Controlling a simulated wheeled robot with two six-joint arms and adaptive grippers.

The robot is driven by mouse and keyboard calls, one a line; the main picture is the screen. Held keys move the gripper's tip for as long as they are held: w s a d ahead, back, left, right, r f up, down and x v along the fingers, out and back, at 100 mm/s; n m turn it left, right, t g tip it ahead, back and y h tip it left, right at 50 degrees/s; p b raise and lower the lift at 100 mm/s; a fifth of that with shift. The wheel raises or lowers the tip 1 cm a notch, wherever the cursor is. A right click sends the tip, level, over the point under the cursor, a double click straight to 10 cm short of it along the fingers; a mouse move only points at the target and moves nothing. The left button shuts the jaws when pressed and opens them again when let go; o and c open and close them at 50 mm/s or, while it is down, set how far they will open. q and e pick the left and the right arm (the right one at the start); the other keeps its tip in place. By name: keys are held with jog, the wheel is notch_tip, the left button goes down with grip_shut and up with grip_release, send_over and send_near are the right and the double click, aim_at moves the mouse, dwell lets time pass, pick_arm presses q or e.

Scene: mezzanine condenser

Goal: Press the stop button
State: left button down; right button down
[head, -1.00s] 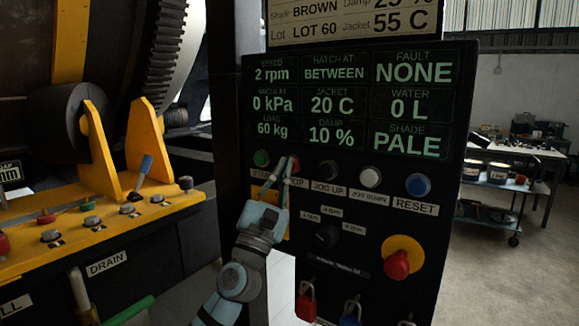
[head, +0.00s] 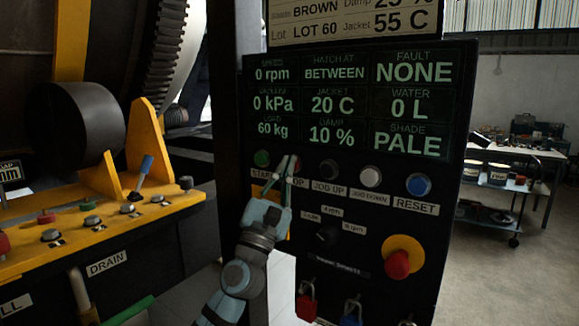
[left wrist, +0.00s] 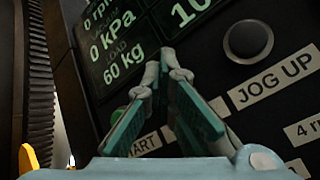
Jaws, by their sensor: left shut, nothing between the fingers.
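The black control panel (head: 425,285) stands upright in the middle of the head view. The red stop button (head: 297,166) is in its upper button row, mostly hidden behind my left fingertips; only a red edge shows. Its label is partly covered and reads "OP". My left gripper (head: 289,160) is shut and empty, with its tips over the button; I cannot tell whether they press it. In the left wrist view, the shut fingers (left wrist: 164,65) point at the panel and hide the stop button. My right gripper is not in view.
The green start button (head: 262,158) is just left of the fingertips, the black jog up button (head: 328,169) just right. A red emergency knob (head: 397,264) on a yellow plate is lower right. The display's speed field (head: 272,75) reads 0 rpm. A yellow console (head: 150,222) stands left.

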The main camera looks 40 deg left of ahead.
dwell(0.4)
pick_arm(q)
jog(key=shift+s+p, duration=0.35)
jog(key=shift+s, duration=0.45)
jog(key=shift+s+d+p, duration=0.1)
jog(key=shift+s+p, duration=0.3)
jog(key=shift+s, duration=2.1)
